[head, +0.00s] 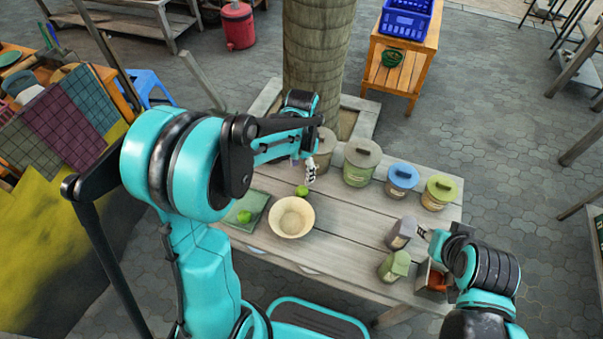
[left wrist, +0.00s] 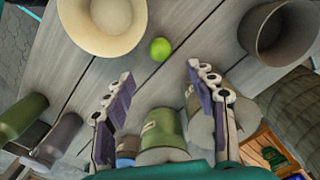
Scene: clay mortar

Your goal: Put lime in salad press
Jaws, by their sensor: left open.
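A green lime (head: 302,191) rests on the wooden table just behind a wide cream bowl (head: 291,217), which looks like the clay mortar. In the left wrist view, the lime (left wrist: 160,49) lies alone on the planks, apart from the bowl (left wrist: 103,25). My left gripper (head: 309,172) is above the table near this lime. In the left wrist view its open fingers (left wrist: 160,75) point toward the lime, with nothing between them. Another lime (head: 244,217) sits on a green board at the left. My right gripper (head: 425,234) is beside a grey container; its finger state is unclear.
The table's middle (head: 345,222) is clear.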

